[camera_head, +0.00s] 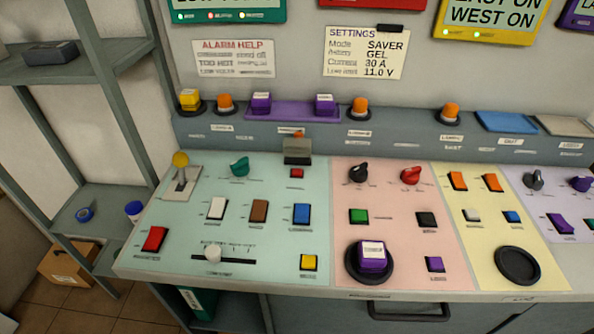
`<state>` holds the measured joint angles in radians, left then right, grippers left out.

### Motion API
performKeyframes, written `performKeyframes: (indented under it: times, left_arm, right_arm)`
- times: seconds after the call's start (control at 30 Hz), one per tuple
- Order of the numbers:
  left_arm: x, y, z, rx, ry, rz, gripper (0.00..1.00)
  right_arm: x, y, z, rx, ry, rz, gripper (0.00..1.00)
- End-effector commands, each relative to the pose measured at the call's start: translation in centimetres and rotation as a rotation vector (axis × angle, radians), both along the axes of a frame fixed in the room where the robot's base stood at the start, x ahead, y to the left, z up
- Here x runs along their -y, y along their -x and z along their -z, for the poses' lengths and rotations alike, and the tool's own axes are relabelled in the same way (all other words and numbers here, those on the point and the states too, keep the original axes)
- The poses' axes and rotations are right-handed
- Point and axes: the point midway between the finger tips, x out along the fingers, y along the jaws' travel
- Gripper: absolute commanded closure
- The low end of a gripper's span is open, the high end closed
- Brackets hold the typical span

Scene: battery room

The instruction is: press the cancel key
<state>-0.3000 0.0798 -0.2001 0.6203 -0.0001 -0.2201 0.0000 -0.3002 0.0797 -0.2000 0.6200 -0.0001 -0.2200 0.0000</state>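The keys are on a sloped control panel (320,277) with green, pink, yellow and lilac sections. I cannot tell which is the cancel key; the small labels are too blurred to read. Small square keys include a red one (297,173), a yellow one (310,262), a green one (359,216), a black one (426,219), a purple one (435,264), a white one (472,215) and a blue one (513,217). A larger purple block with a white label (372,257) sits in a dark round holder on the pink section. Neither gripper is in view.
Rockers, knobs, a yellow-balled lever (181,168) and a slider (213,253) share the panel. An empty dark ring (517,265) lies on the yellow section. A grey hinged cover (297,150) stands above the red key. Shelves (85,200) flank the left side.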

Motion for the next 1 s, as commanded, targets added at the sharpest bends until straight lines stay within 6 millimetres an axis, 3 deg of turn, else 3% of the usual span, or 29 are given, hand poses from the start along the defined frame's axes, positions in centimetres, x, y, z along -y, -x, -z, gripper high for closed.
performKeyframes:
  times: [0.03, 0.33, 1.0]
  left_arm:
    - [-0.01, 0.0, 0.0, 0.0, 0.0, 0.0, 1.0]
    - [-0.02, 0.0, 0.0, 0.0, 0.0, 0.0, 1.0]
    - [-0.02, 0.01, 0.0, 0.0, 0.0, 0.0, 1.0]
  right_arm:
    - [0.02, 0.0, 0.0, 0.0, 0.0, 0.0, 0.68]
    - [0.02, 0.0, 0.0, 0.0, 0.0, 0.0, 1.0]
    - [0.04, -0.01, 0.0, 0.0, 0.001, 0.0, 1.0]
